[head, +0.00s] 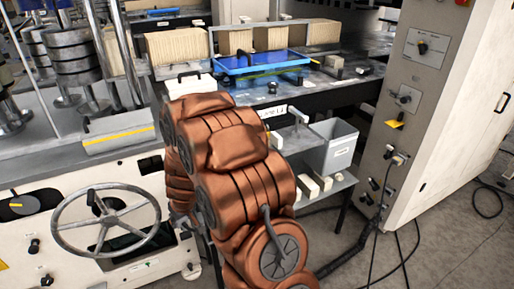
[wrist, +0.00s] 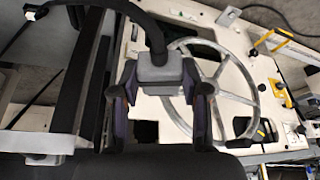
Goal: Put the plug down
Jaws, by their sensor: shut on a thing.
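The plug (wrist: 160,73) is a grey block with a thick black cable (wrist: 150,28) running from it toward the top of the wrist view. My gripper (wrist: 159,84) is shut on the plug, with one finger at each side. The plug is held in front of the white machine panel with the handwheel; I cannot tell whether it touches anything. In the head view my copper-coloured arm hides the gripper and plug.
The spoked handwheel (head: 105,220) is at lower left and lies behind the gripper in the wrist view (wrist: 222,72). A grey bin (head: 335,147) and white blocks (head: 310,187) stand right of my arm. A blue tray (head: 240,75) lies behind. Cables hang by the cabinet (head: 425,80).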

